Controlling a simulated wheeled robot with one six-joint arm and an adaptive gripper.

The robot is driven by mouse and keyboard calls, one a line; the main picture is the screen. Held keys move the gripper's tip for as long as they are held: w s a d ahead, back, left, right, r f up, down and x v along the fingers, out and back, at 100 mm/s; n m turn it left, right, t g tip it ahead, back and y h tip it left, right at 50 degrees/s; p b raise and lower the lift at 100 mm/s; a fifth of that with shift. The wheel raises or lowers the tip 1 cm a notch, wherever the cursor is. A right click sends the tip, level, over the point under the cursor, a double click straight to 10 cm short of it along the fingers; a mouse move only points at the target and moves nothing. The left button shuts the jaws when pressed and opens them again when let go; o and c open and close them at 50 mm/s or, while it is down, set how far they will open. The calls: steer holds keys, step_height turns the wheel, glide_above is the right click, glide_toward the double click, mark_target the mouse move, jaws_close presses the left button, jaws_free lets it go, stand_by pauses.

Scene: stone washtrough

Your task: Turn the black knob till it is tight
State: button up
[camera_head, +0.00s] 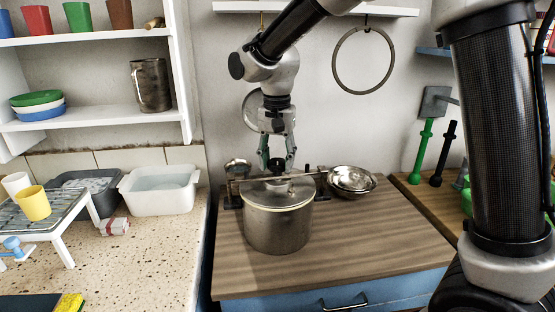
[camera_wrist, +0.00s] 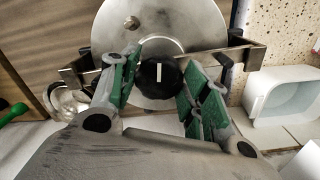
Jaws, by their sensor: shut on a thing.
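The black knob (camera_wrist: 160,76) has a white line on it, which stands upright in the wrist view. It sits over a metal bar (camera_wrist: 238,55) that crosses the lid (camera_wrist: 196,20) of a steel pot (camera_head: 277,230). In the head view the pot stands on the wooden worktop, with my gripper (camera_head: 277,162) pointing down above its lid. In the wrist view the green-padded fingers of my gripper (camera_wrist: 160,88) are either side of the knob, shut on it. The fingers hide part of the bar, and the knob's underside is hidden.
Metal bowls (camera_head: 351,180) stand close right of the pot, and a small scale-like object (camera_head: 237,170) stands behind it at left. A white basin (camera_head: 160,190) is on the speckled counter. A ring (camera_head: 335,65) hangs on the wall. The worktop front (camera_head: 350,255) is clear.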

steer(key=m, duration=0.4)
steer(key=shift+m, duration=0.3)
steer(key=m, duration=0.3)
steer(key=shift+w+a+m, duration=0.1)
steer(key=shift+m, duration=0.3)
steer(key=m, duration=0.3)
steer(key=shift+w+m, duration=0.15)
steer(key=shift+m, duration=2.05)
steer(key=o, duration=1)
